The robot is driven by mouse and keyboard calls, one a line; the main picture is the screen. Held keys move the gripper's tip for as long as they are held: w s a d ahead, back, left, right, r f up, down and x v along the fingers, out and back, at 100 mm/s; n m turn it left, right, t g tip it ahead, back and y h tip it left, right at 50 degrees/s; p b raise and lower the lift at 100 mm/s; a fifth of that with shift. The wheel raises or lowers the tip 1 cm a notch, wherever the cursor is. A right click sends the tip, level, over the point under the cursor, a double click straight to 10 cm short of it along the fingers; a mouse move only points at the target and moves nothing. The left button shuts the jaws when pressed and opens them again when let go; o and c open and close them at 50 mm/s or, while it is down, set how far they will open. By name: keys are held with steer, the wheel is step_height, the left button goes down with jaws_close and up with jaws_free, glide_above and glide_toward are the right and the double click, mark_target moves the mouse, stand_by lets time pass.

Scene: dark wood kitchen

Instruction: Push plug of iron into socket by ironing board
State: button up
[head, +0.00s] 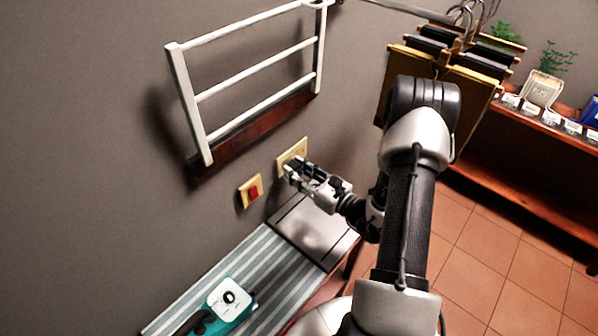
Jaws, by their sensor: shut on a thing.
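A cream socket plate (296,148) is on the grey wall, above the far end of the ironing board. My gripper (289,170) is right in front of the plate's lower part, with its fingers towards the wall. It is shut on the plug, which is mostly hidden between the fingers. I cannot tell whether the plug touches or is inside the socket. The teal and white iron (232,304) lies on the striped ironing board (250,268) at the bottom left. No cord can be made out.
A cream plate with a red switch (252,191) is on the wall left of the socket. A white rack (250,72) juts out above.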

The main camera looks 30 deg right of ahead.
steer(key=shift+w+a, duration=0.15)
steer(key=shift+w, duration=0.2)
steer(key=o, duration=1.1)
steer(key=shift+c, duration=0.2)
steer(key=shift+s, duration=0.1)
steer(key=v, duration=1.2)
steer(key=shift+a+r, duration=0.1)
